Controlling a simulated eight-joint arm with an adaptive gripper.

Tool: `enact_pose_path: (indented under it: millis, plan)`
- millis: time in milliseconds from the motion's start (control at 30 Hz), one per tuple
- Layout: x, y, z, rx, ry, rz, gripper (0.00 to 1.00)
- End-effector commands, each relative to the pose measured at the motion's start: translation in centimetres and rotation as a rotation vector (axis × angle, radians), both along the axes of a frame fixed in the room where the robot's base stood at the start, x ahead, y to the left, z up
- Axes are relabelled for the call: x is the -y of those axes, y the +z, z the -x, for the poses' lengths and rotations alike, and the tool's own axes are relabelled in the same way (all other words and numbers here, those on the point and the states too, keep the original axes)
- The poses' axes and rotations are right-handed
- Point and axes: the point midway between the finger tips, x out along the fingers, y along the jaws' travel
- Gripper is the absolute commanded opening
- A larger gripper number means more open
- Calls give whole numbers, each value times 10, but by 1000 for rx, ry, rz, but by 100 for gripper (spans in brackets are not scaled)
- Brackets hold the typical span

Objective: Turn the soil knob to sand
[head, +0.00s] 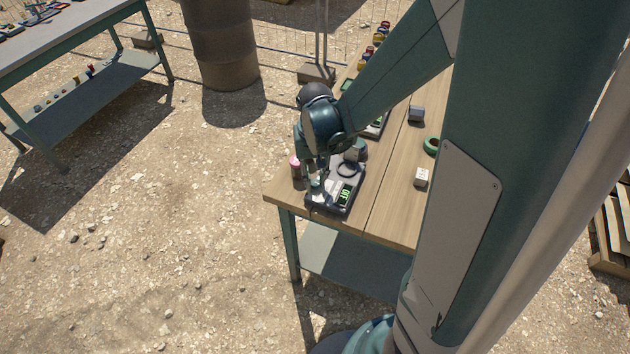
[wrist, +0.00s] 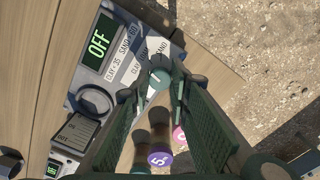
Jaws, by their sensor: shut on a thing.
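The soil knob (wrist: 159,77) is a round teal knob with a pale pointer mark, on a grey panel box (wrist: 88,85). Printed words near it include CLAY and SAND; the word between them is partly hidden. A green display (wrist: 98,43) on the box reads OFF. My gripper (wrist: 157,95) is shut on the knob, one finger on each side. I cannot tell exactly which word the pointer faces. In the head view my gripper (head: 313,180) is at the left end of the box (head: 325,207), and the knob is hard to make out.
The box stands near the front left corner of a wooden table (head: 389,200). A pink-topped cylinder (head: 294,166) stands close left of my gripper.

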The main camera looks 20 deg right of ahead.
Motion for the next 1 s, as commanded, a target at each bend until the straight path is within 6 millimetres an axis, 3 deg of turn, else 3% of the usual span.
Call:
enact_pose_path:
  millis: [600, 1000]
  plan:
    - [0, -1, 0, 0, -577, 0, 7]
    - [0, 0, 0, 0, -813, 0, 7]
